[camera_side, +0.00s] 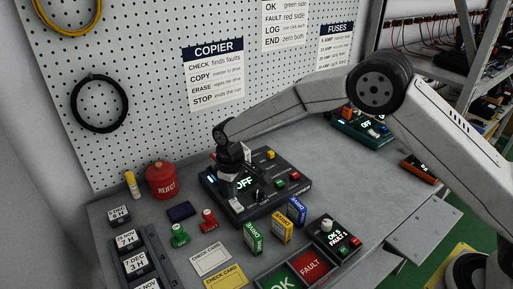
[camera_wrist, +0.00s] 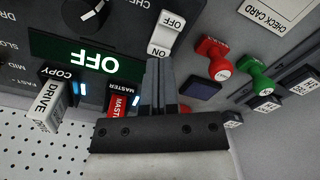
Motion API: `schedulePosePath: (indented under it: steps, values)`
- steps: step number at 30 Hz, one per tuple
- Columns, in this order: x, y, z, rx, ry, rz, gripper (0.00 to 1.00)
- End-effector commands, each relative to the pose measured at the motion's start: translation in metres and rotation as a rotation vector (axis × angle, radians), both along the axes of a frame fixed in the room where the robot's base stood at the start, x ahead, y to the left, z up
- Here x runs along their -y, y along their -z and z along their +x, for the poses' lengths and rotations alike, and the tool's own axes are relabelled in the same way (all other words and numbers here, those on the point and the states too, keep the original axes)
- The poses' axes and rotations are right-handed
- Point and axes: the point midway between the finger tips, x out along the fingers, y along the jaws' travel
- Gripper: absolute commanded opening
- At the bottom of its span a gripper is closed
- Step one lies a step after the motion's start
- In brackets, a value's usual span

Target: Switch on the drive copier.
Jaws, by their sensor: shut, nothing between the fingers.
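The drive copier (camera_side: 290,193) is a dark box on the bench, its lit display (camera_side: 244,183) reading OFF. In the wrist view the display (camera_wrist: 88,62) is upside down and also reads OFF. A white rocker switch (camera_wrist: 166,35) marked ON and OFF sits beside it on the copier's face. My gripper (camera_side: 228,180) is over the copier's left end. In the wrist view its fingers (camera_wrist: 158,64) are shut and empty, with the tips close to the ON end of the switch. I cannot tell whether they touch it.
A white drive (camera_wrist: 48,108) stands in the COPY slot and a red one (camera_wrist: 122,106) in the MASTER slot, close to my fingers. A dial (camera_wrist: 92,12) is nearby. Red (camera_side: 208,220) and green (camera_side: 179,235) stamps and a red reject can (camera_side: 162,181) stand left of the copier.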

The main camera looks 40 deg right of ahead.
Motion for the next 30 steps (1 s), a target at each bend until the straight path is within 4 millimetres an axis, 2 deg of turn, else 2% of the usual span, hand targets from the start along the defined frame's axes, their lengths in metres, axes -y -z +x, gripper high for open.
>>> schedulePosePath:
  steps: [30]
  values:
    - [0.0,0.011,0.0,0.001,0.0,0.0,0.0]
